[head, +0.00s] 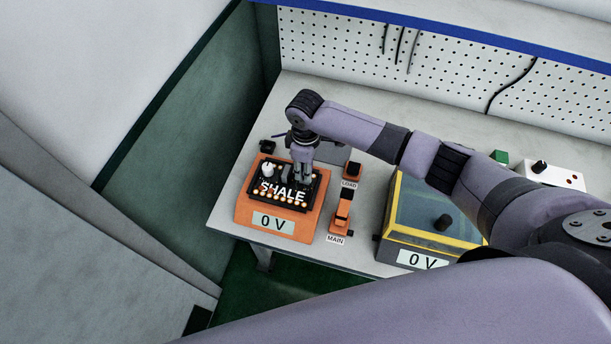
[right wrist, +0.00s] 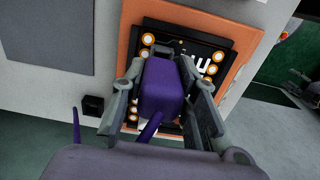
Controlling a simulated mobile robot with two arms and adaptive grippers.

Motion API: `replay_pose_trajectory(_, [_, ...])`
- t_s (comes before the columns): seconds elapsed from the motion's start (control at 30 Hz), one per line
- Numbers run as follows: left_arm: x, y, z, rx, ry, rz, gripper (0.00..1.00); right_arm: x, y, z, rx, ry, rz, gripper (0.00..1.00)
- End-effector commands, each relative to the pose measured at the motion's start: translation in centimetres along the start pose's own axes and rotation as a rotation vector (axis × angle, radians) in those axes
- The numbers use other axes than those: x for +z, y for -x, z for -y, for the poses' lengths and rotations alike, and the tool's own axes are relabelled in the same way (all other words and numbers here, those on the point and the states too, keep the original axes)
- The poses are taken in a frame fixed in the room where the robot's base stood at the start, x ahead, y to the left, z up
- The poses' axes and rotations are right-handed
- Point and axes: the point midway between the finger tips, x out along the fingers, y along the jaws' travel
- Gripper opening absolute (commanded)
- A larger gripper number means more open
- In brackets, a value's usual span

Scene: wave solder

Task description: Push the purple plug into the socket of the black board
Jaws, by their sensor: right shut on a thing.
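The black board (head: 265,196), marked SHALE, lies on top of an orange box (head: 246,217) at the left of the bench. It also shows in the right wrist view (right wrist: 218,50), with round orange-ringed contacts. My right gripper (head: 302,182) points down over the board's right part and is shut on the purple plug (right wrist: 163,88). The plug sits between both fingers, with its purple cable trailing toward the wrist. A dark block (right wrist: 166,47) shows on the board just beyond the plug's end. The plug hides the contact point, so I cannot tell whether it is in the socket. My left gripper is out of view.
A yellow-edged box (head: 420,205) is farther right. A pegboard (head: 440,65) closes the back. A white knob (head: 267,168) stands on the board's left.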

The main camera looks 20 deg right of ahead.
Motion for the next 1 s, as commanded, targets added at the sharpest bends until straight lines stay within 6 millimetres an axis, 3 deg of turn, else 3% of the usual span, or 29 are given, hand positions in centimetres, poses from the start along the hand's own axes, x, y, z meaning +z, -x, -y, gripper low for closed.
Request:
replay_pose_trajectory(0.37, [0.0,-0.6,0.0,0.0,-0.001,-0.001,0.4,0.0,-1.2,0.0,0.0,0.0,0.001,0.0])
replay_pose_trajectory(1.0, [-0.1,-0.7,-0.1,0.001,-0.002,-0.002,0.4,0.0,-1.4,0.0,0.0,0.0,0.001,0.0])
